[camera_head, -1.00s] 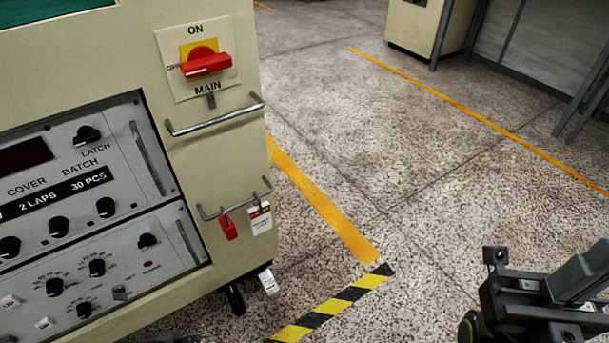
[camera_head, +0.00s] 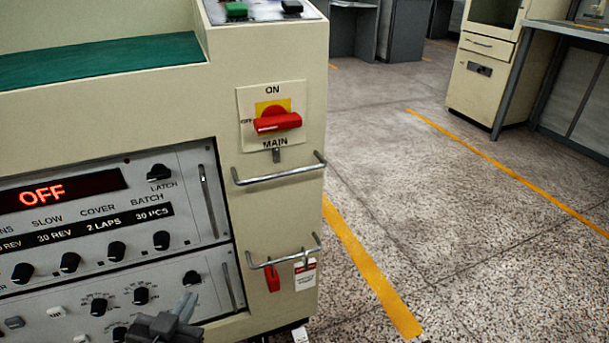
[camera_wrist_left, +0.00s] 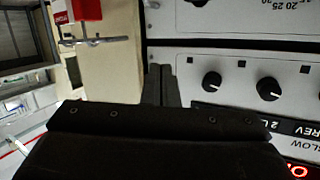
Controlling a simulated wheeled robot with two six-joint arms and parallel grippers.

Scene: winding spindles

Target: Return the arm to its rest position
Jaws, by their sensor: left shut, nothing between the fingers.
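My left gripper (camera_head: 184,308) is at the bottom of the head view, in front of the lower control panel of the cream machine. It is shut and empty. In the left wrist view its dark fingers (camera_wrist_left: 161,86) are together, with panel knobs to their right. Whether it touches the panel cannot be told. The machine (camera_head: 220,110) carries a red MAIN switch (camera_head: 277,121) and a display (camera_head: 62,192) reading OFF. My right gripper is not in view.
A metal handle (camera_head: 280,175) and a lower rail (camera_head: 283,254) with red and white tags stick out from the machine. Speckled floor with a yellow line (camera_head: 365,265) is open to the right. A cream cabinet (camera_head: 483,75) and a table stand behind.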

